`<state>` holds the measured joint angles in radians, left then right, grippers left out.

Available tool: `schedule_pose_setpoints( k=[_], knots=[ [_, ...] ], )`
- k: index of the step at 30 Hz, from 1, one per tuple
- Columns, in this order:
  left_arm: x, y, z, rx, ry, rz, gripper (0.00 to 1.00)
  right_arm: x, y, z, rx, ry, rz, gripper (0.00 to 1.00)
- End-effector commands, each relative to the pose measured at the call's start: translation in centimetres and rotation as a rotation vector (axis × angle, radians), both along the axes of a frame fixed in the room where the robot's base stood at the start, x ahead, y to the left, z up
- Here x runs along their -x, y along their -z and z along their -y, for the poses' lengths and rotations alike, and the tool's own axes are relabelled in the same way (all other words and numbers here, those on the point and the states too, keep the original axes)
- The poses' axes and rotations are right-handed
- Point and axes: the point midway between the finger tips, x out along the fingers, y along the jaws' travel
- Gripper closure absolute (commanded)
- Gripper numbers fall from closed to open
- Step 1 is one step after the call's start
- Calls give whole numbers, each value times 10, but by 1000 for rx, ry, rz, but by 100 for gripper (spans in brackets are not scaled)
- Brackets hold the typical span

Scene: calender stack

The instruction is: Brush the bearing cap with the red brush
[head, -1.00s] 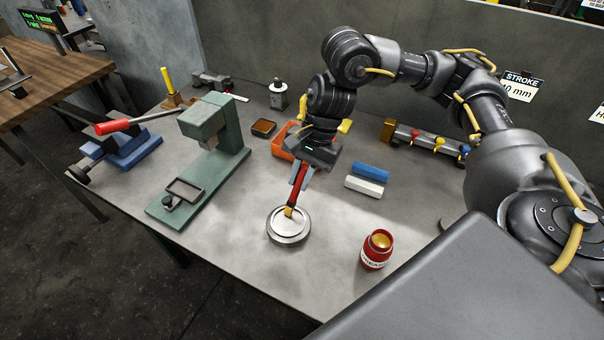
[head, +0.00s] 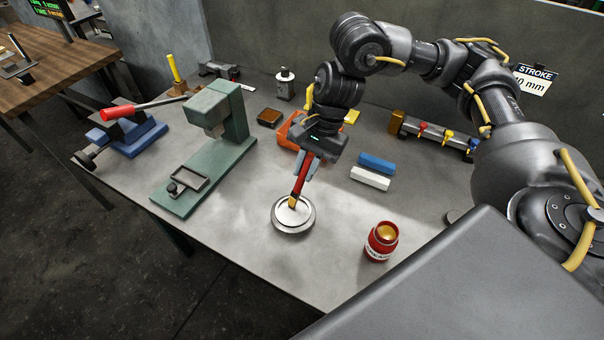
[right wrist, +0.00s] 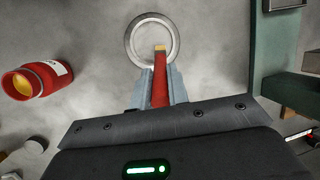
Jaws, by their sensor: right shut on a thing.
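The bearing cap (head: 302,222) is a round silver disc lying on the grey bench in the head view. It also shows in the right wrist view (right wrist: 134,42) as a ring with a pale centre. My right gripper (head: 305,164) is shut on the red brush (head: 299,184) and holds it tilted above the cap. The brush's yellowish tip (head: 292,202) is over the cap's top face and appears to touch it. In the right wrist view the red handle (right wrist: 160,90) sits between the two grey fingers. My left gripper is not in view.
An open red grease jar (head: 381,241) stands right of the cap. A green press (head: 215,135) stands to the left, a blue vise (head: 128,142) beyond it. Blue and white blocks (head: 371,178) lie right of my gripper. The bench's front edge is near the cap.

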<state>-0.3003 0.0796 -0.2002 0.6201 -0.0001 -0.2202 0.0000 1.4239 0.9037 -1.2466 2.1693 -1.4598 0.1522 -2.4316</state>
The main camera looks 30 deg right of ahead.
Motion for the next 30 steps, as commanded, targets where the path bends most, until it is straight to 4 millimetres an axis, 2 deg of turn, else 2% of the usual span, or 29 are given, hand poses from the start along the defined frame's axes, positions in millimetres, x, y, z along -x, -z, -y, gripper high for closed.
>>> schedule_pose_setpoints(
  k=[10, 21, 30],
  knots=[
    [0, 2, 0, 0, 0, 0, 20, -3, 0, 6, -1, -1, 0, 100],
    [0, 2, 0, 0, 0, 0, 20, 13, 1, -20, -2, -4, 0, 100],
    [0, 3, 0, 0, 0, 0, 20, 17, 1, -25, -1, 0, -1, 100]
  ],
)
